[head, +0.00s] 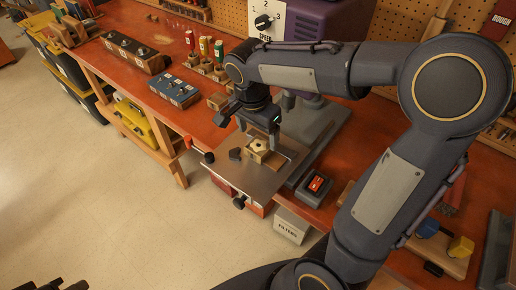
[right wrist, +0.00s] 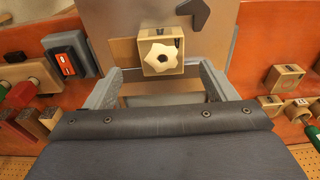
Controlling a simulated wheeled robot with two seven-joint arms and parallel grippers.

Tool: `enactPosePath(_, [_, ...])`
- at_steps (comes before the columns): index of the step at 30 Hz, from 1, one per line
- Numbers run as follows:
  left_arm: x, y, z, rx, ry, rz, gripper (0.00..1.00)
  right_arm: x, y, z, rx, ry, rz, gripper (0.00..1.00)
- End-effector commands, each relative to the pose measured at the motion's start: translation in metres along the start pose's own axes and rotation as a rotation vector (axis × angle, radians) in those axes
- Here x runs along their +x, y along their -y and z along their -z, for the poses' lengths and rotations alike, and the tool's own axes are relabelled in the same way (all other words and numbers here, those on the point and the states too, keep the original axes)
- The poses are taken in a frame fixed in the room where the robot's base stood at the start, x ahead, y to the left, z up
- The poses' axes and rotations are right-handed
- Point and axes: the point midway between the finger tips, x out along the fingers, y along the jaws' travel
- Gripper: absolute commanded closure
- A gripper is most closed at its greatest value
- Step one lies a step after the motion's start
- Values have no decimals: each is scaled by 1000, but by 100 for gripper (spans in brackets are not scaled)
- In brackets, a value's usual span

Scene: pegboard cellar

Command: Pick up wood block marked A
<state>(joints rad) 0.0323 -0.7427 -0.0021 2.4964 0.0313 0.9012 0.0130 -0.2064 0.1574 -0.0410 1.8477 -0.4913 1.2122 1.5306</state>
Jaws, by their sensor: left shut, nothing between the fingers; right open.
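A pale wood block with a cream star-shaped knob (head: 257,146) sits on the metal plate (head: 240,176) of the drill press. It also shows in the right wrist view (right wrist: 174,68), beyond my fingertips and roughly centred between them. A small dark mark is on it, but I cannot read a letter. My right gripper (head: 252,124) is open and empty, pointing down just above this block. Its fingers also show in the right wrist view (right wrist: 158,84), apart on either side. Dark shapes at the lower left edge appear to be my left gripper (head: 48,285), mostly cut off.
A switch box with a red face (head: 317,184) stands right of the plate. Small wood blocks (head: 218,100) and screwdrivers in stands (head: 204,50) are behind to the left, beside a blue tray (head: 174,90). The purple drill head (head: 310,20) rises behind. The floor at left is clear.

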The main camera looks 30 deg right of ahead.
Motion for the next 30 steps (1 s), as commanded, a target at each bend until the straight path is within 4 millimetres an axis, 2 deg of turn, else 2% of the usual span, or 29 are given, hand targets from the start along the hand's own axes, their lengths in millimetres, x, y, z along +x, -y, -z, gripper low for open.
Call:
enactPosePath(10, [-7, -3, 4, 0, 0, 0, 100, 47, 2, 1, 0, 1, -3, 22])
enactPosePath(19, [-7, -3, 4, 0, 0, 0, 100, 54, 2, 0, -2, 1, 1, 22])
enactPosePath(30, [-7, -3, 4, 0, 0, 0, 100, 53, 2, 0, -1, 1, 1, 69])
